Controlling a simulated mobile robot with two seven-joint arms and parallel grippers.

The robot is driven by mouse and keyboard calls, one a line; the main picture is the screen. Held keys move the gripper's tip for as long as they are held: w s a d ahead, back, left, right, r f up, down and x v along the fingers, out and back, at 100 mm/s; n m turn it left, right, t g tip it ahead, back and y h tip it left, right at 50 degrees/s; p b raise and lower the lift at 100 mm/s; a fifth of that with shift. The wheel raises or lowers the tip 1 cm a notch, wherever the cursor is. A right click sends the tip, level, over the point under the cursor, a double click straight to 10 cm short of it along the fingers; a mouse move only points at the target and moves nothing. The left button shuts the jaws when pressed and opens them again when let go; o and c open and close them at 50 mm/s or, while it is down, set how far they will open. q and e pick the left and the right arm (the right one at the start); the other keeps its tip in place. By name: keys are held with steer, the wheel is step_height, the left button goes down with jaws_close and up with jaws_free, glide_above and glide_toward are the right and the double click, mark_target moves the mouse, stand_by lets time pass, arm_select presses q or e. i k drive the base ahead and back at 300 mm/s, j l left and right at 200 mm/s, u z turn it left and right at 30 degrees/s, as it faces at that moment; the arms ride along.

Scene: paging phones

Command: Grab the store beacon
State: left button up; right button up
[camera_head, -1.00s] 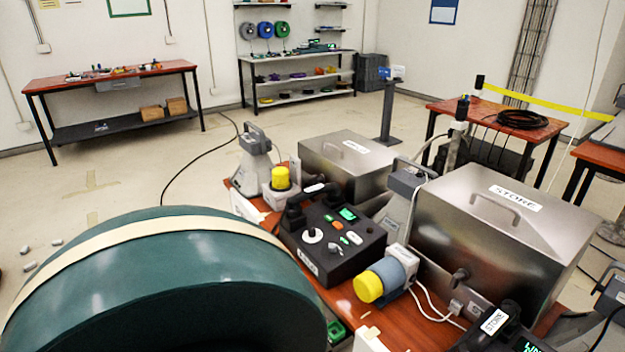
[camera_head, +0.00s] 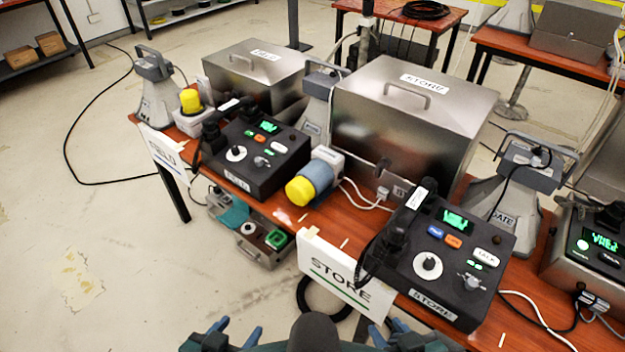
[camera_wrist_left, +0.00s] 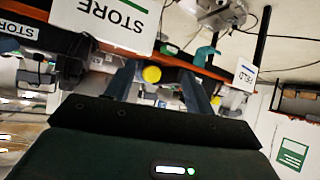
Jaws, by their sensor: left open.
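A beacon (camera_head: 315,178) with a yellow cap and blue-grey body lies on its side on the red-brown table, left of the steel STORE box (camera_head: 412,120). A second yellow-capped beacon (camera_head: 191,108) stands upright further left by the FIELD sign. My left gripper (camera_head: 222,337) shows at the bottom edge, in front of and below the table, apart from both beacons. In the left wrist view its fingers (camera_wrist_left: 158,72) are apart and empty, with a yellow cap (camera_wrist_left: 152,74) beyond them. My right gripper (camera_head: 402,337) is partly cut off at the bottom edge; its jaw opening is unclear.
A STORE sign (camera_head: 345,280) hangs on the table front. Black consoles stand left (camera_head: 255,155) and right (camera_head: 437,255) of the lying beacon. White cables run beside it. Grey horn units stand behind. The floor at left is mostly clear.

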mark_target(311, 186)
steer(key=i+j, duration=0.5)
steer(key=j, duration=0.2)
steer(key=z, duration=0.45)
steer(key=j+z, duration=0.15)
steer(key=z, duration=0.25)
steer(key=i+j+z, duration=0.1)
steer(key=z, duration=0.35)
steer(key=j+z, duration=0.1)
steer(key=z, duration=0.3)
